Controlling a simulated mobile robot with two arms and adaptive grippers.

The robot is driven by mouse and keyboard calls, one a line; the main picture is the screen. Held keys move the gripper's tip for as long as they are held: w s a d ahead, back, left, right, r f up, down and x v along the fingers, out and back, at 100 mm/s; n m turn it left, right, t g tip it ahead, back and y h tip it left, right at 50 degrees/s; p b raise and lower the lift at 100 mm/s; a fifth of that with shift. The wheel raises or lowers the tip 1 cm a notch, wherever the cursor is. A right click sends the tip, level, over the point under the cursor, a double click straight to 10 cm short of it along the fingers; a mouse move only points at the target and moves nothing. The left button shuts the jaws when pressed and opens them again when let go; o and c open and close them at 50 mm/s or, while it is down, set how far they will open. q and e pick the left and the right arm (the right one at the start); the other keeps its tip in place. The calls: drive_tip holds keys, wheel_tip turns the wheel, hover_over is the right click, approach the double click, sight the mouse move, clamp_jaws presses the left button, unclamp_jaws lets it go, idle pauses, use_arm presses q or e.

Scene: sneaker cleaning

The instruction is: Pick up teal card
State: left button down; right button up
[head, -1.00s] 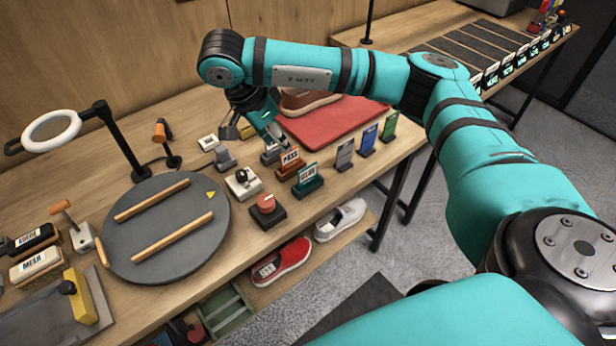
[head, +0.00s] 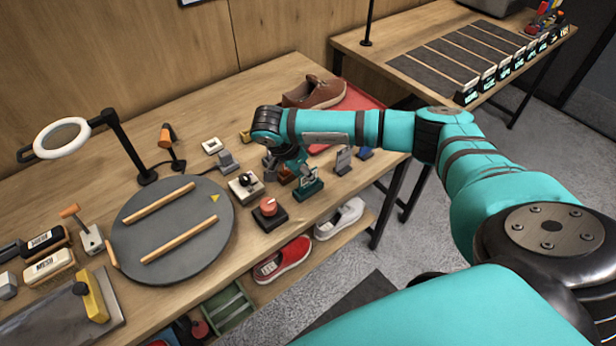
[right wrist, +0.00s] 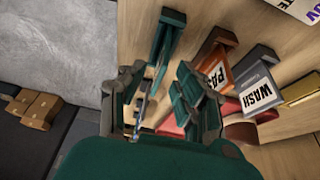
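The teal card (head: 308,178) stands in its teal holder near the table's front edge in the head view, partly covered by my right gripper (head: 300,168). In the right wrist view the dark teal holder (right wrist: 166,42) lies just beyond and between the fingertips. My right gripper (right wrist: 163,88) is open there, one finger on each side, pointing down at the card's spot. I cannot tell whether the fingers touch the card. My left gripper is out of view.
An orange card (right wrist: 218,70) and a grey WASH card (right wrist: 258,88) stand close beside the right finger. A red-knobbed box (head: 269,210) and a grey card (head: 343,160) flank the holder. A brown shoe (head: 315,93) lies behind my arm on the red mat (head: 362,98).

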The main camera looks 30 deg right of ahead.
drive_tip(key=shift+x, duration=1.25)
clamp_jaws()
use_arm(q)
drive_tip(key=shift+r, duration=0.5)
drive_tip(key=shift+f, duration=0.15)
use_arm(e)
drive_tip(key=shift+r, duration=0.2)
